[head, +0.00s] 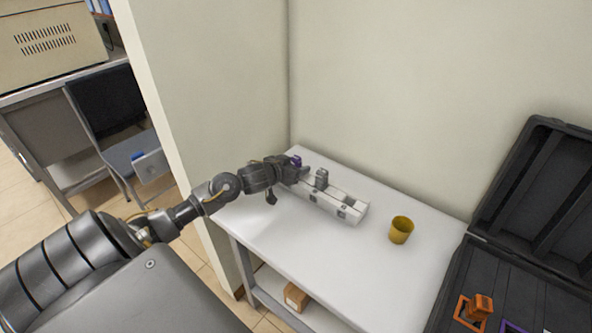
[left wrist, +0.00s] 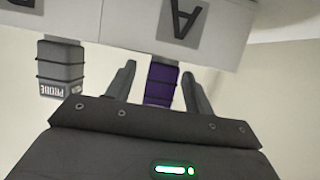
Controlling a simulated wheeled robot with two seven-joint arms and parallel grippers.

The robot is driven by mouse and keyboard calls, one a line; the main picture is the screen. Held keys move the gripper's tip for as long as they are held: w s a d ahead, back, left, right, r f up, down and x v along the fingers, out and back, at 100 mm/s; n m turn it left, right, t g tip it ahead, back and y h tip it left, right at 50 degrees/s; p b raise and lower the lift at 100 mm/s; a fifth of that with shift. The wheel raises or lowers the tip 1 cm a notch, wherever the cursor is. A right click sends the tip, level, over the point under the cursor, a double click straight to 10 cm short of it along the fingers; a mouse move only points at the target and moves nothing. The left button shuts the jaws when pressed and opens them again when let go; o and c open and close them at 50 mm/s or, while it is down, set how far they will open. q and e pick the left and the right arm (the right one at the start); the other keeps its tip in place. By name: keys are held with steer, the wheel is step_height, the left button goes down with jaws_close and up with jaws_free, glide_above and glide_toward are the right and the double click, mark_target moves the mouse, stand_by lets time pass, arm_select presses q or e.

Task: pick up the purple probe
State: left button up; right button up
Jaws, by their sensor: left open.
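The purple probe (left wrist: 161,84) stands in a white holder marked with letters (left wrist: 120,22). In the left wrist view it sits below the "A" label, between the two fingers of my left gripper (left wrist: 157,85). The fingers are apart, with a visible gap on the left side of the probe and a smaller one on the right. In the head view the purple probe (head: 296,161) shows as a small purple patch at the far left end of the holder (head: 345,209), beside my left gripper (head: 290,172). My right gripper is not in view.
A grey probe (left wrist: 61,70) stands in the holder next to the purple one. A yellow cup (head: 401,230) stands on the white table (head: 300,255). An open black case (head: 540,215) with orange and purple frames is at the right. Walls close off the back and left.

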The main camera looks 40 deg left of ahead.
arm_select(q)
steer(key=c, duration=1.1)
